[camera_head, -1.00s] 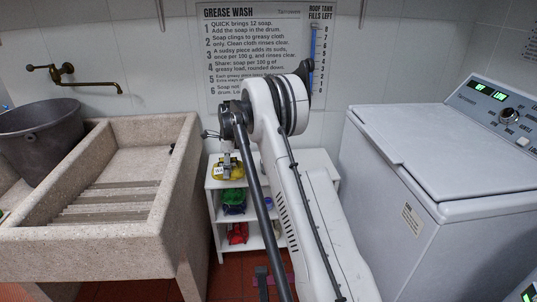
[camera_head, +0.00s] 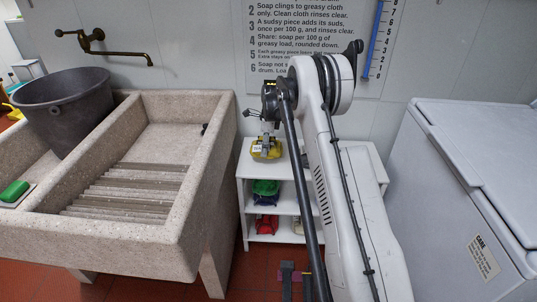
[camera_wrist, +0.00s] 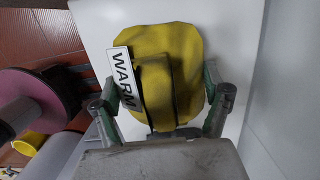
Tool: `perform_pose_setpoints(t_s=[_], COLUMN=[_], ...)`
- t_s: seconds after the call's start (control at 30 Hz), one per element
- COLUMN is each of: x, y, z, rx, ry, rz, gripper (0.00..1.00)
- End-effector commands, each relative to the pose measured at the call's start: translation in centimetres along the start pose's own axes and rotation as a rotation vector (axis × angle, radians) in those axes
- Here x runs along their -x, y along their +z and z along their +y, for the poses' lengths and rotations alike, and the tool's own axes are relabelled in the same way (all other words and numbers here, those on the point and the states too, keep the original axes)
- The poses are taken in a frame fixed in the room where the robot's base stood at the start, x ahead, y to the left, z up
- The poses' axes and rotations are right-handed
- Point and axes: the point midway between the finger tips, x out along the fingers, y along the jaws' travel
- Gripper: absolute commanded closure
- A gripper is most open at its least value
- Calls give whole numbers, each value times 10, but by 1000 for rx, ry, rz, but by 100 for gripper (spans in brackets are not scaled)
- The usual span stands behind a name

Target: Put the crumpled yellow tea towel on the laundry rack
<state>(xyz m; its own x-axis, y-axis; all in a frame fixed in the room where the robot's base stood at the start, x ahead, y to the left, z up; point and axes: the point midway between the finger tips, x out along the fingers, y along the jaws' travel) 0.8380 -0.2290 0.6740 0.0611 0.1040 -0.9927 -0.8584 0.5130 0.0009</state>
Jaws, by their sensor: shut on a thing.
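A yellow cloth bundle (camera_head: 268,152) is on the top of a white shelf unit. In the wrist view the yellow cloth (camera_wrist: 180,50) is folded and bulging, with a white "WARM" label (camera_wrist: 124,80) at its left. My gripper (camera_wrist: 161,85) has one finger on each side of the cloth and is shut on it. In the head view my gripper (camera_head: 266,138) points down at the cloth. The contact is partly hidden by the fingers and palm. I cannot tell whether the cloth still rests on the shelf top.
The shelf unit (camera_head: 243,190) holds green (camera_head: 265,187), dark blue and red (camera_head: 266,224) cloths lower down. The stone washboard sink (camera_head: 190,262) stands left with a dark bucket (camera_head: 75,105). My arm hides part of the shelf.

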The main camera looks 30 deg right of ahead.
Motion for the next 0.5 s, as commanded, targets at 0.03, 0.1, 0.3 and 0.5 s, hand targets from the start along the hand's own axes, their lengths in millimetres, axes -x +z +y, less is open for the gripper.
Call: perform_pose_setpoints(t_s=[0.03, 0.1, 0.3, 0.5], x=[-5, -10, -35, -40], y=[-1, -1, -4, -5], z=[0, 0, 0, 0], rx=[0, 0, 0, 0], ry=[0, 0, 0, 0], rz=[0, 0, 0, 0], gripper=[54, 54, 54, 54])
